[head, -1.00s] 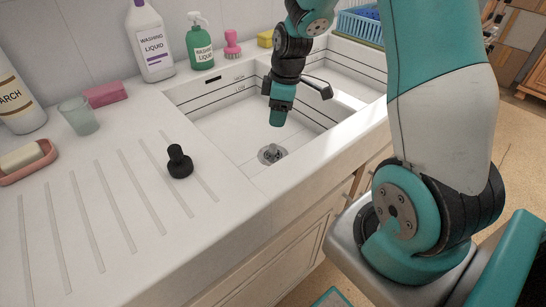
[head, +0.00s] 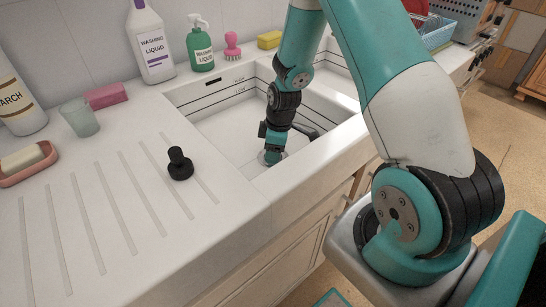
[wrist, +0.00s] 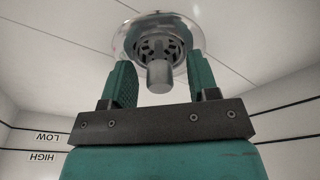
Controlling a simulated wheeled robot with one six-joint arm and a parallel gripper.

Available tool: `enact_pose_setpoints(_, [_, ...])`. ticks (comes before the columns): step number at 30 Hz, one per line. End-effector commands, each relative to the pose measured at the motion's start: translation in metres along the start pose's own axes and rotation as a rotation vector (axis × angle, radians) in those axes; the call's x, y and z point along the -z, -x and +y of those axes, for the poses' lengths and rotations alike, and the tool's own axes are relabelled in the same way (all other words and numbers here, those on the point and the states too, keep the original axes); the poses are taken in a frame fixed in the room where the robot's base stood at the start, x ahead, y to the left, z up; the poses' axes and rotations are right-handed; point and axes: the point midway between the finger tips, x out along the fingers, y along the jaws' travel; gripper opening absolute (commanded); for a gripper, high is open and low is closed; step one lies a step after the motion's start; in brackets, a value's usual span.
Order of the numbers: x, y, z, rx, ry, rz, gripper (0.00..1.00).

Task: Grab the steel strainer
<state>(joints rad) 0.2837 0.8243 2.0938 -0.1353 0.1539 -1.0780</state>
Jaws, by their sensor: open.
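The steel strainer (wrist: 159,75) sits in the round drain at the bottom of the sink, its knob pointing toward my gripper in the wrist view. My gripper (wrist: 160,82) is open, with one teal finger on each side of the strainer's knob and a gap on both sides. In the head view my gripper (head: 272,157) is low in the sink over the drain and hides most of the strainer.
The white sink (head: 215,125) has walls close around my arm. A black stopper (head: 179,163) stands on the drainboard (head: 110,200).

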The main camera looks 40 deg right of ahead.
Motion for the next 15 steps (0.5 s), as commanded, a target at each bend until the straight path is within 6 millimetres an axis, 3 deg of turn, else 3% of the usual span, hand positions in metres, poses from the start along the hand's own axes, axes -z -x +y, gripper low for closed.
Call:
enact_pose_setpoints(4, [0.0002,0.0003,0.0001,0.0,0.0,0.0,0.52])
enact_pose_setpoints(11, [0.0002,0.0005,0.0,0.0,0.0,0.0,0.01])
enact_pose_setpoints(15, [0.0002,0.0006,0.0001,0.0,0.0,0.0,0.01])
